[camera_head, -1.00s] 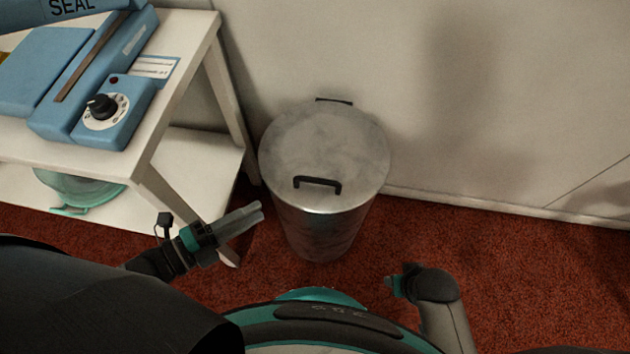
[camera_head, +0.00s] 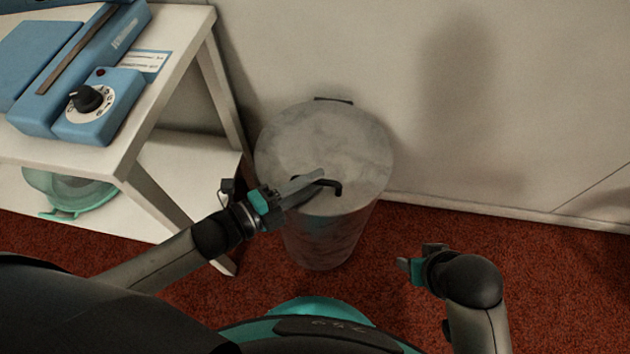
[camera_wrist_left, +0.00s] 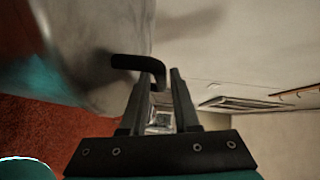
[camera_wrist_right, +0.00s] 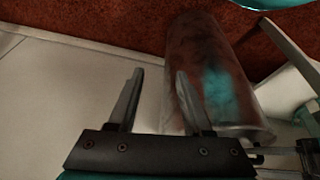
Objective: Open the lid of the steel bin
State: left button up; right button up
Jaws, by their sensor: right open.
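The steel bin (camera_head: 325,240) stands on the carpet against the wall. Its round grey lid (camera_head: 310,140) lies flat on top, closed. A black handle (camera_head: 333,188) sits at the lid's near edge. My left gripper (camera_head: 320,180) reaches in from the left, with its fingertips at this handle. In the left wrist view the handle's bent end (camera_wrist_left: 158,75) is at the gap between the fingertips, and the fingers are apart. My right gripper (camera_head: 403,264) is right of the bin, away from it. In the right wrist view its fingers (camera_wrist_right: 160,72) are apart and empty; the bin (camera_wrist_right: 225,75) shows beyond.
A white table (camera_head: 165,70) with a lower shelf stands left of the bin, its near leg close to my left arm. A blue sealing machine (camera_head: 98,125) is on top, and a clear container with a green rim (camera_head: 85,205) is on the shelf. Carpet (camera_head: 560,260) is free at right.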

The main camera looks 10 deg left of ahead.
pick_arm(q)
jog(key=shift+w+d+f, duration=0.1)
jog(key=shift+w+d, duration=0.3)
jog(key=shift+c, duration=0.3)
grip_shut()
dwell(1.0)
